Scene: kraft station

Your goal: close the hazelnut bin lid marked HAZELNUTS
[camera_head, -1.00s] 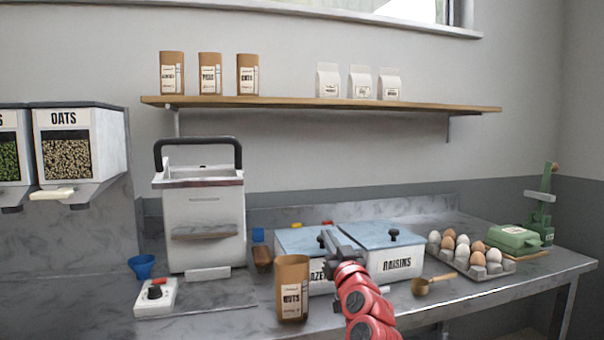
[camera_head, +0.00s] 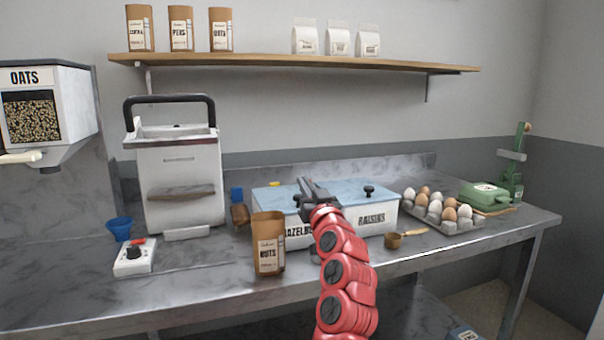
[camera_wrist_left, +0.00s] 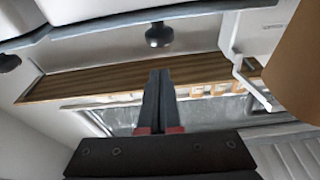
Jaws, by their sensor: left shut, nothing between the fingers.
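The hazelnut bin (camera_head: 298,238) is a white box at the middle of the counter, its label partly hidden by my left arm. Its light blue lid (camera_head: 270,200) looks to lie flat over the top, but I cannot tell whether it is fully seated. My left gripper (camera_head: 307,184) is over the bin's right part, fingers together and empty; it hides the lid's knob area. In the left wrist view the shut fingers (camera_wrist_left: 160,75) point toward a dark round knob (camera_wrist_left: 158,35) with a gap between; which lid it belongs to is unclear. My right gripper is not in view.
The raisins bin (camera_head: 378,222) stands close on the right, its lid flat with a dark knob (camera_head: 369,191). A brown nuts bag (camera_head: 268,245) stands in front on the left. A scoop (camera_head: 394,240) and egg tray (camera_head: 458,226) are to the right.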

